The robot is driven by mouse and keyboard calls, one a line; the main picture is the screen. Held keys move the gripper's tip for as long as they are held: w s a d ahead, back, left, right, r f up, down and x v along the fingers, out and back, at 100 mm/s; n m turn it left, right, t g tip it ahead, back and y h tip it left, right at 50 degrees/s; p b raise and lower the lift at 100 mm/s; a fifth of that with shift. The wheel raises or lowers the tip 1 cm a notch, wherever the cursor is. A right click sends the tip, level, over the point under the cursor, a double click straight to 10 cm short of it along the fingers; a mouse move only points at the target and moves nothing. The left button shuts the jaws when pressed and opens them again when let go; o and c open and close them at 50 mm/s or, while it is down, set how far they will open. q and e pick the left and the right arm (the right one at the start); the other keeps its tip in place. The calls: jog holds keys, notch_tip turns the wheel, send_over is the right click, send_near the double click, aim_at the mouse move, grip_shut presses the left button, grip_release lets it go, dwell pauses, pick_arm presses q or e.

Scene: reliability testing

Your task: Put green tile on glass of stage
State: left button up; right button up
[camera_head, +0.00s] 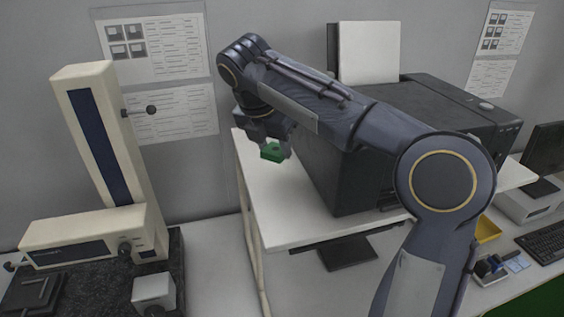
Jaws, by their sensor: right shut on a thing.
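The green tile (272,152) is held in my right gripper (273,146), above the left end of a white raised shelf. The gripper is shut on the tile, and its fingers are partly hidden by the wrist. A tall cream instrument with a dark blue column stripe (98,140) stands on a dark granite base at the left. A dark flat stage (30,293) sits on that base at the lower left. Its glass cannot be told apart clearly. The tile is up and to the right of the stage, well apart from it. My left gripper is not in view.
A large black machine (345,180) stands on the white shelf (290,236), behind my right arm. A small cream block (154,291) sits on the granite base. A yellow bin (487,230), a keyboard (545,243) and a monitor (546,152) are at the right.

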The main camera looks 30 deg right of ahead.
aim_at(281, 175)
jog(key=shift+w+d+f, duration=0.15)
jog(key=shift+d+f, duration=0.3)
jog(key=shift+f, duration=0.1)
jog(key=shift+w+d+f, duration=0.15)
jog(key=shift+d+f, duration=0.25)
jog(key=shift+f, duration=0.15)
jog(key=shift+w+d+f, duration=0.1)
jog(key=shift+d+f, duration=0.05)
jog(key=shift+f, duration=0.8)
jog(key=shift+d+f, duration=0.1)
jog(key=shift+f, duration=0.8)
jog(key=shift+f, duration=0.1)
jog(key=o, duration=1)
